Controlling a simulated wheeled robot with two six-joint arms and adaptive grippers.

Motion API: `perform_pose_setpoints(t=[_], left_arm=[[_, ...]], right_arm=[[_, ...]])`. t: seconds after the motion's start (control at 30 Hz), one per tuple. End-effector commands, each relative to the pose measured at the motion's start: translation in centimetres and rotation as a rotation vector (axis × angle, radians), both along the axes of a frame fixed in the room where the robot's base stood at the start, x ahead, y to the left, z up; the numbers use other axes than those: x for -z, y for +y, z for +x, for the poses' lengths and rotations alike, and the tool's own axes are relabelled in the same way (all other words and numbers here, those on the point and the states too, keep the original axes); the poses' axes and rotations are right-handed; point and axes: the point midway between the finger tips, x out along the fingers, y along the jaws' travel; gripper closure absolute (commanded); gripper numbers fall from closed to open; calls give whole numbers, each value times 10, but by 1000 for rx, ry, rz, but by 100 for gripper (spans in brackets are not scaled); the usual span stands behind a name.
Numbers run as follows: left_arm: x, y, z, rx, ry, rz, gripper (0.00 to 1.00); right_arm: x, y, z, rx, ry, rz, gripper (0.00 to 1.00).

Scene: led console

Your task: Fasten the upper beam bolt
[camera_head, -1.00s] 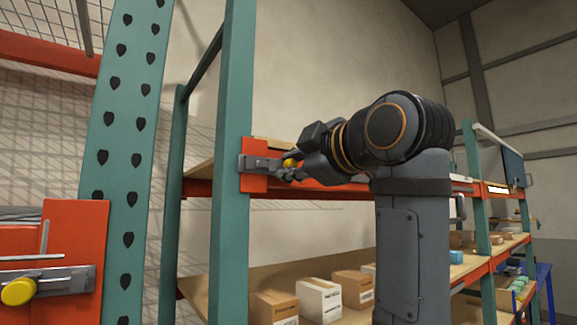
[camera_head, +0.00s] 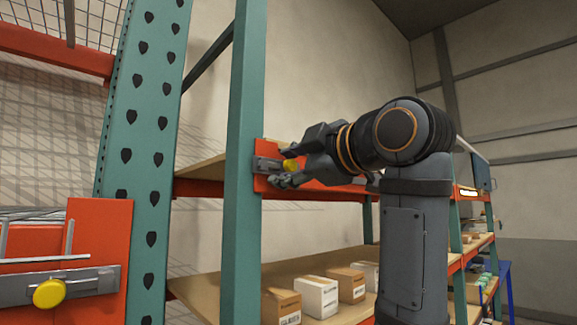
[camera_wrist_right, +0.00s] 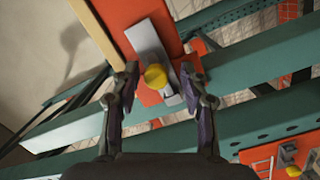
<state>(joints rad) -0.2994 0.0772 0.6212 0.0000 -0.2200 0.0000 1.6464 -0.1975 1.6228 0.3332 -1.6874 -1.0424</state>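The upper beam bolt shows a yellow knob (camera_head: 290,165) on a grey metal slide (camera_head: 266,164), fixed to the orange beam end plate (camera_head: 262,182) at the teal upright. My right gripper (camera_head: 287,167) is at the knob with its fingers apart. In the right wrist view the yellow knob (camera_wrist_right: 156,76) lies between the two open fingertips (camera_wrist_right: 160,84), with visible gaps on both sides. The grey slide (camera_wrist_right: 150,45) runs along the orange plate behind it. I cannot tell how far the bolt is slid. My left gripper is not in view.
Another yellow knob (camera_head: 49,293) on a grey slide sits on the orange plate at the lower left. A teal upright (camera_head: 245,110) stands just left of my right gripper. Boxes (camera_head: 317,295) rest on the shelf below. Open air lies above the gripper.

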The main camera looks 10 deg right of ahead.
Motion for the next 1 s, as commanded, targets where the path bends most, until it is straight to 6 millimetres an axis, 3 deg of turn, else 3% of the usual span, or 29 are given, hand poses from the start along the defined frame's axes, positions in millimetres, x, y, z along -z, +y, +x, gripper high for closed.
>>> perform_pose_setpoints(t=[0.23,0.5,0.7,1.0], left_arm=[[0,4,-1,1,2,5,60],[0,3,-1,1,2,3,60],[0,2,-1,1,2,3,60],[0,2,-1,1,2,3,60]], right_arm=[[-1,-7,-9,4,-3,2,55],[-2,-38,-64,5,-6,0,55],[-1,-55,-95,3,-4,0,55],[0,-59,-105,0,-1,-1,55]])
